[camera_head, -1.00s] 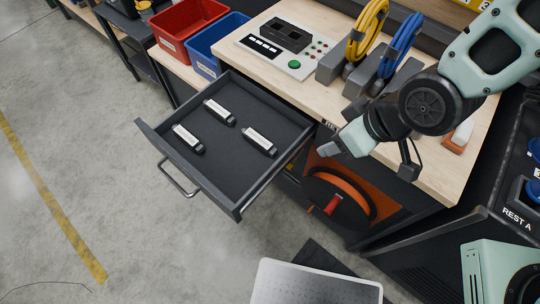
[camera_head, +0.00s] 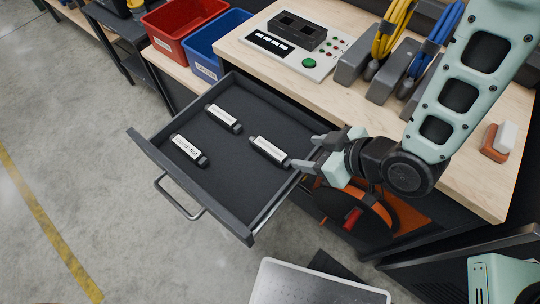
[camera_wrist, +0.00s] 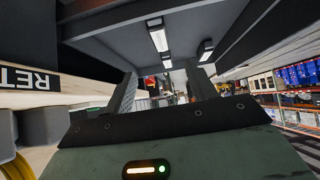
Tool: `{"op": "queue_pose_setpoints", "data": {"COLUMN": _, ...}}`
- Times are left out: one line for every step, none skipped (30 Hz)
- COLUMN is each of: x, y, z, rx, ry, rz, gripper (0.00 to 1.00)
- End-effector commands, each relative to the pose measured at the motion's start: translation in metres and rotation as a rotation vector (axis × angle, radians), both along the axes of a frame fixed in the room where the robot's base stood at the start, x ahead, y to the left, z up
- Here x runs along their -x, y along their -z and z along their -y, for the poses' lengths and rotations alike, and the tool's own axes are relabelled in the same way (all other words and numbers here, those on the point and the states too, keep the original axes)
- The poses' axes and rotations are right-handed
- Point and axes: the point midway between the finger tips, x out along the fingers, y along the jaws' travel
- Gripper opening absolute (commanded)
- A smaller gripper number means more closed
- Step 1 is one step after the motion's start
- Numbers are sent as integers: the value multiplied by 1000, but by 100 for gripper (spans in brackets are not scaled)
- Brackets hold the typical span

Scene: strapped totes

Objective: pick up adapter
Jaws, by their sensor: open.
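Three dark adapters with white labels lie in the open drawer (camera_head: 238,179). One adapter (camera_head: 223,118) lies toward the back, one (camera_head: 188,150) toward the drawer's front, and one (camera_head: 269,152) to the right, closest to my gripper. In the wrist view the adapters also show, upside down: one (camera_wrist: 158,38), one (camera_wrist: 206,50) and one (camera_wrist: 168,64). I cannot read their labels surely. My gripper (camera_head: 304,152) is open and empty at the drawer's right side wall, with its fingertips close to the right adapter's end. In the wrist view its two fingers (camera_wrist: 165,88) stand apart with nothing between them.
The wooden bench (camera_head: 461,180) stands behind and right of the drawer. It carries a control panel (camera_head: 293,43) and cable holders with yellow and blue coils. A red bin (camera_head: 183,28) and a blue bin (camera_head: 215,45) stand behind the drawer. An orange reel hangs below the bench.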

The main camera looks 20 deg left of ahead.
Motion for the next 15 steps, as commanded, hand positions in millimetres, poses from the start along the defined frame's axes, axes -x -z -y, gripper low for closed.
{"op": "queue_pose_setpoints", "data": {"x": -1, "y": 8, "z": -2, "rx": -1, "ry": -1, "rz": 3, "gripper": 56}}
{"op": "queue_pose_setpoints", "data": {"x": -2, "y": 11, "z": -5, "rx": -2, "ry": -1, "rz": 2, "gripper": 56}}
{"op": "queue_pose_setpoints", "data": {"x": -4, "y": 17, "z": -12, "rx": -1, "ry": -2, "rz": 1, "gripper": 56}}
{"op": "queue_pose_setpoints", "data": {"x": -6, "y": 22, "z": -16, "rx": 1, "ry": -3, "rz": 1, "gripper": 56}}
{"op": "queue_pose_setpoints", "data": {"x": -8, "y": 26, "z": -21, "rx": -1, "ry": -2, "rz": 1, "gripper": 56}}
{"op": "queue_pose_setpoints", "data": {"x": -10, "y": 26, "z": -26, "rx": 1, "ry": -1, "rz": 0, "gripper": 56}}
{"op": "queue_pose_setpoints", "data": {"x": -11, "y": 30, "z": -30, "rx": 2, "ry": -1, "rz": -2, "gripper": 56}}
{"op": "queue_pose_setpoints", "data": {"x": -13, "y": 34, "z": -35, "rx": 1, "ry": -1, "rz": -2, "gripper": 56}}
{"op": "queue_pose_setpoints", "data": {"x": -15, "y": 39, "z": -40, "rx": 2, "ry": -2, "rz": -1, "gripper": 56}}
{"op": "queue_pose_setpoints", "data": {"x": -17, "y": 43, "z": -44, "rx": 2, "ry": -1, "rz": -2, "gripper": 56}}
{"op": "queue_pose_setpoints", "data": {"x": -19, "y": 47, "z": -48, "rx": 2, "ry": -1, "rz": -1, "gripper": 56}}
{"op": "queue_pose_setpoints", "data": {"x": -21, "y": 52, "z": -52, "rx": 2, "ry": -1, "rz": -2, "gripper": 56}}
{"op": "queue_pose_setpoints", "data": {"x": -22, "y": 55, "z": -56, "rx": 2, "ry": -1, "rz": -1, "gripper": 56}}
{"op": "queue_pose_setpoints", "data": {"x": -23, "y": 58, "z": -58, "rx": 3, "ry": -1, "rz": -2, "gripper": 56}}
{"op": "queue_pose_setpoints", "data": {"x": -25, "y": 61, "z": -61, "rx": 2, "ry": 0, "rz": -1, "gripper": 56}}
